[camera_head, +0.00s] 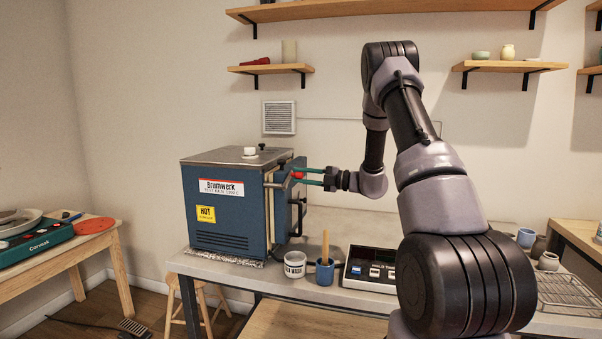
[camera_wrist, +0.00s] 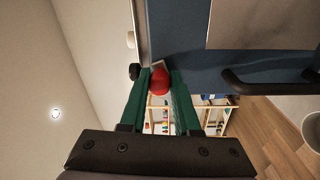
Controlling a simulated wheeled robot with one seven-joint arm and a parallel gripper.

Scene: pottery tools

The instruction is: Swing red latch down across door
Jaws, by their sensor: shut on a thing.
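The blue kiln (camera_head: 232,206) stands on the grey worktable, its door side facing right. The red latch knob (camera_head: 298,175) is at the upper part of the door edge. My gripper (camera_head: 302,177) reaches in from the right with its green fingers at the knob. In the wrist view my gripper (camera_wrist: 158,84) is shut on the red latch knob (camera_wrist: 159,81), which shows between the two green fingertips. The latch bar behind the knob is mostly hidden. The dark door handle (camera_head: 298,214) is below the knob, and it also shows in the wrist view (camera_wrist: 268,82).
Wall shelves (camera_head: 271,69) hang above.

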